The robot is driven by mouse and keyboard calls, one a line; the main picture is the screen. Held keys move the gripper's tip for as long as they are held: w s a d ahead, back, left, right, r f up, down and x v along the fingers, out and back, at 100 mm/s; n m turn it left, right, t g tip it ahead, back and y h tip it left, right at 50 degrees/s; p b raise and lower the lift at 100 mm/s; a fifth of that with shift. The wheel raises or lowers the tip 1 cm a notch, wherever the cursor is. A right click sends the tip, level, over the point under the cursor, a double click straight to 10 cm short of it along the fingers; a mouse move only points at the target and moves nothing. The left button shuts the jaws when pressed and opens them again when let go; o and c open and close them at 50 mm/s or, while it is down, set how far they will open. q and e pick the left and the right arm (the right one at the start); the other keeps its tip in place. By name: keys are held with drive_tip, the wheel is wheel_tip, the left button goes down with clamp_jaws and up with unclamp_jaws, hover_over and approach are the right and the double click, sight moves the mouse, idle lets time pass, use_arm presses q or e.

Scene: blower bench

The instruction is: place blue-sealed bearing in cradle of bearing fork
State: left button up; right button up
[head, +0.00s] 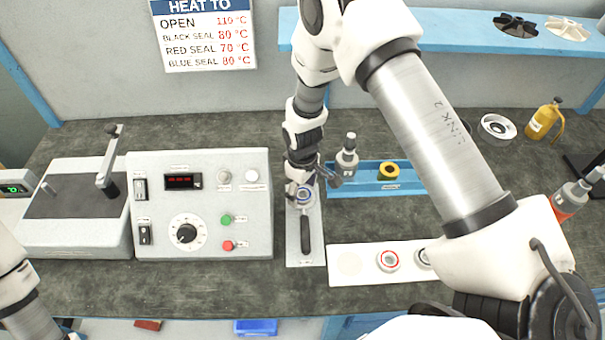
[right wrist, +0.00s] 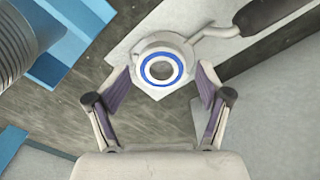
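The blue-sealed bearing (right wrist: 160,68) shows in the right wrist view as a metal ring with a blue band. It appears to sit in the round cradle of the bearing fork (right wrist: 218,32), whose dark handle runs up and right. In the head view the bearing (head: 304,193) is partly covered by my right gripper (head: 303,187). The fork's black handle (head: 305,236) points toward the front there. My right gripper's two fingers (right wrist: 160,88) are spread on either side of the bearing, with visible gaps. My left gripper is out of view; only part of my left arm shows.
The fork lies on a pale plate (head: 293,255). A white heater box (head: 200,240) stands left of it. A blue tray (head: 350,186) with a grey bottle (head: 347,157) and a yellow ring (head: 389,171) is close right. A white strip (head: 350,280) holds a red-sealed bearing (head: 388,260).

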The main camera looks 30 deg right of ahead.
wheel_tip(320, 180, up, 12)
drive_tip(key=b, duration=0.2)
drive_tip(key=shift+f, duration=0.1)
